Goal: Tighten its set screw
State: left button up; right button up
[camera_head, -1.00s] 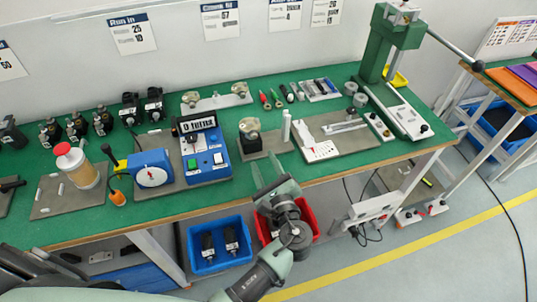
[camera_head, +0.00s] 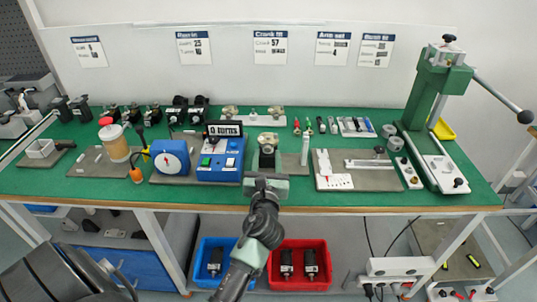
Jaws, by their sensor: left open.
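A set screw is too small to make out. A small metal part with a pale round top (camera_head: 267,140) stands on a grey plate at the bench's middle. My left gripper (camera_head: 267,180) is open just in front of it, at the bench's front edge. The gripper hides the lower front of that plate, and I cannot tell whether it touches anything. My right gripper is out of view.
A blue box with a display (camera_head: 220,160) and a blue dial gauge (camera_head: 170,158) stand left of the gripper. A white-marked plate (camera_head: 335,182) lies right, then a green lever press (camera_head: 425,95). Blue (camera_head: 207,282) and red (camera_head: 298,247) bins sit below.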

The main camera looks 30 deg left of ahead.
pick_arm(q)
jog(key=shift+x, duration=0.8)
jog(key=shift+w+a, duration=0.1)
jog(key=shift+w, duration=0.05)
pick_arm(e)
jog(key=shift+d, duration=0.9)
pick_arm(q)
grip_shut()
jog(key=shift+r+m+p, duration=0.2)
jog(key=shift+m+p, duration=0.4)
jog(key=shift+p, duration=0.45)
jog(key=shift+f, duration=0.25)
grip_release()
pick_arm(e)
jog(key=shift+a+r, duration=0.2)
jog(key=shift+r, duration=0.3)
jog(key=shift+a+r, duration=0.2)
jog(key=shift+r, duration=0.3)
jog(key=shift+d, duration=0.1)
